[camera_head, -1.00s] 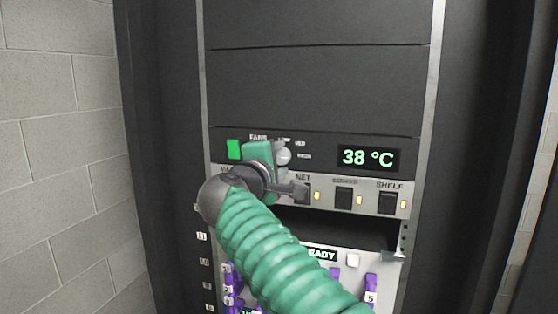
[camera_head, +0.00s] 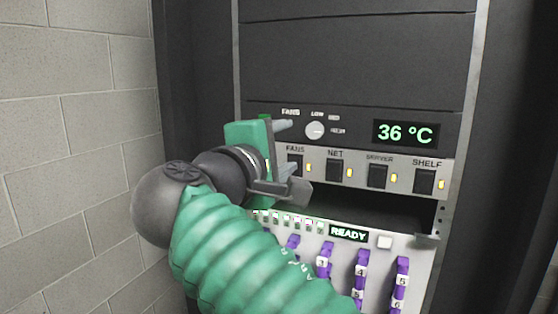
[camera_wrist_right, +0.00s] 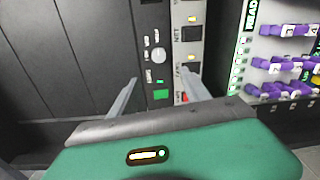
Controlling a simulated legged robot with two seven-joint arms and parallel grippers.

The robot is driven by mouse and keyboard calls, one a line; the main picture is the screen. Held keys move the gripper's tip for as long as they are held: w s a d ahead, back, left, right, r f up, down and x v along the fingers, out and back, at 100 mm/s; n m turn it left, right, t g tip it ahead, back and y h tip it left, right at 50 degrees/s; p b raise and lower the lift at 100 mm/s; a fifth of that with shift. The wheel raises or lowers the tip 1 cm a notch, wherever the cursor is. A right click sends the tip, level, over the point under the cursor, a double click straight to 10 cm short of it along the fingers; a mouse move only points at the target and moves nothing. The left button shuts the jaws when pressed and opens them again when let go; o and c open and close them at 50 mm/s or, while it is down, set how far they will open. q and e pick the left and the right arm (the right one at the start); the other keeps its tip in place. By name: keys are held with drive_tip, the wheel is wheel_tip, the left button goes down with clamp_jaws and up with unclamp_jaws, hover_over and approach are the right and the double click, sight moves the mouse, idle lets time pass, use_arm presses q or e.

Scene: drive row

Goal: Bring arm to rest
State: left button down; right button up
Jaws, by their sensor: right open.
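My right arm (camera_head: 230,245), with a green ribbed sleeve, reaches up from the bottom of the head view. Its right gripper (camera_head: 286,150) is in front of the rack's left side, apart from the round fan knob (camera_head: 315,131). In the right wrist view the two fingers (camera_wrist_right: 160,92) are spread with nothing between them. The knob also shows in the wrist view (camera_wrist_right: 158,55), beyond the fingers. The gripper covers part of the fan panel's left end in the head view. My left gripper is not in view.
A display (camera_head: 405,133) reads 36 °C. Below it is a row of switches (camera_head: 378,176) with lit yellow lamps, labelled FANS, NET, SHELF and one more. Under an open dark slot (camera_head: 385,212) is a READY panel (camera_head: 349,234) with purple-handled drives (camera_head: 361,270). A block wall (camera_head: 75,130) stands at left.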

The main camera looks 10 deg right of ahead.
drive_tip(key=shift+v, duration=0.9)
